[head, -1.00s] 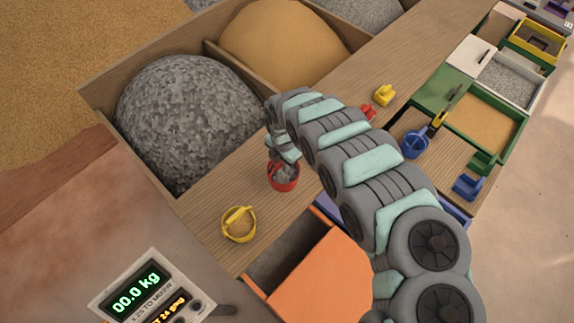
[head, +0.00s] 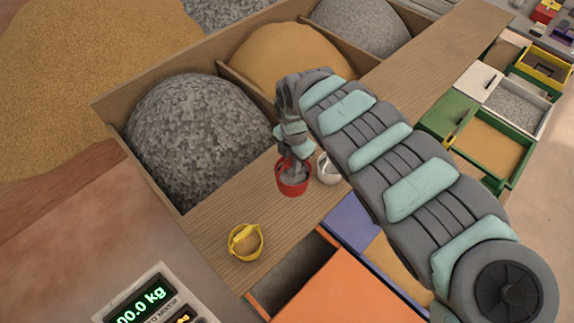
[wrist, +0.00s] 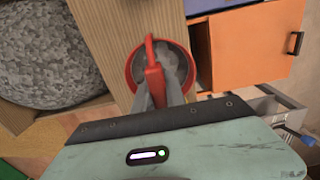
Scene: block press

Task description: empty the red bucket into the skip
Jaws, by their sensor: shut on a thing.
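The red bucket (head: 292,181) holds grey gravel and appears upright at the wooden ledge; whether it touches the ledge I cannot tell. My gripper (head: 292,160) is over it, shut on its red handle, which shows in the wrist view (wrist: 152,72). The bucket's rim and grey load also show in the wrist view (wrist: 178,68). An orange-fronted open bin (head: 335,290) with a dark inside stands below the ledge, to the lower right of the bucket. I cannot tell for sure which container is the skip.
A yellow bucket (head: 245,242) with sand stands left of the red one, and a white bucket (head: 328,170) close on its right. Bays of gravel (head: 195,135) and sand (head: 290,55) lie behind the ledge (head: 215,205). A scale display (head: 145,300) reads 00.0 kg.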

